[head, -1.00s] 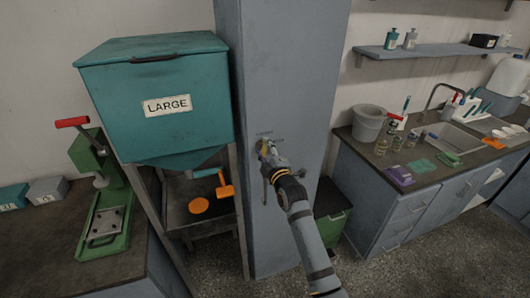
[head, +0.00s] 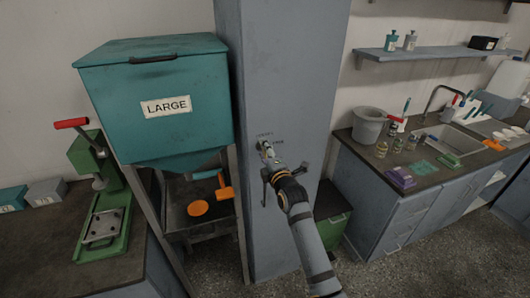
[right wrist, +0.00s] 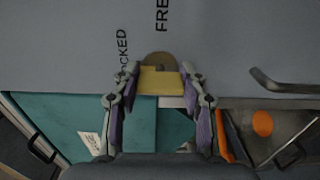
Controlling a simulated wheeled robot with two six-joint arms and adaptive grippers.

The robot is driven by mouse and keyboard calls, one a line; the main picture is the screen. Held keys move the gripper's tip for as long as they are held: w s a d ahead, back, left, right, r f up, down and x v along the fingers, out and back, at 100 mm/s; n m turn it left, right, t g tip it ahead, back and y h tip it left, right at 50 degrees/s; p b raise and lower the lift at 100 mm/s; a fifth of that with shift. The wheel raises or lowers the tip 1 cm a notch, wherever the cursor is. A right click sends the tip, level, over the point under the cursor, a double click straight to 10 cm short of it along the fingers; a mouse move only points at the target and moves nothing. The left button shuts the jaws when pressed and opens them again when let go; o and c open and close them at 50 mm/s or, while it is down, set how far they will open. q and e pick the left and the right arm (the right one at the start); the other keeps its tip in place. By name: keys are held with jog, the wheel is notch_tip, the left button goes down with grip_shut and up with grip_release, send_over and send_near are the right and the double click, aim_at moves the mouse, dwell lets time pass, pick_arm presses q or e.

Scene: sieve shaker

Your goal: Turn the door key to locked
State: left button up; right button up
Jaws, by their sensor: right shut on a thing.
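The door key (right wrist: 160,82) shows as a yellow plate between the fingers of my right gripper (right wrist: 160,98) in the right wrist view. The gripper is shut on it. A brass lock disc (right wrist: 158,60) lies directly behind the key on the grey door. The FREE label (right wrist: 162,15) is above the disc in that view and the LOCKED label (right wrist: 122,55) is to its left, partly covered by a finger. In the head view my right gripper (head: 268,152) is at the lock on the tall grey cabinet (head: 278,60) and mostly hides the key. My left gripper is not in view.
A dark door handle (head: 264,190) hangs just below the gripper. The teal LARGE hopper (head: 155,100) stands close on the left. A green bin (head: 333,222) and the sink counter (head: 365,160) are to the right.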

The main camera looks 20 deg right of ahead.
jog(key=o, duration=1.2)
jog(key=shift+c, duration=0.2)
jog(key=shift+s, duration=0.1)
jog(key=s, duration=1.1)
jog(key=shift+s+d, duration=0.15)
jog(key=shift+s, duration=0.25)
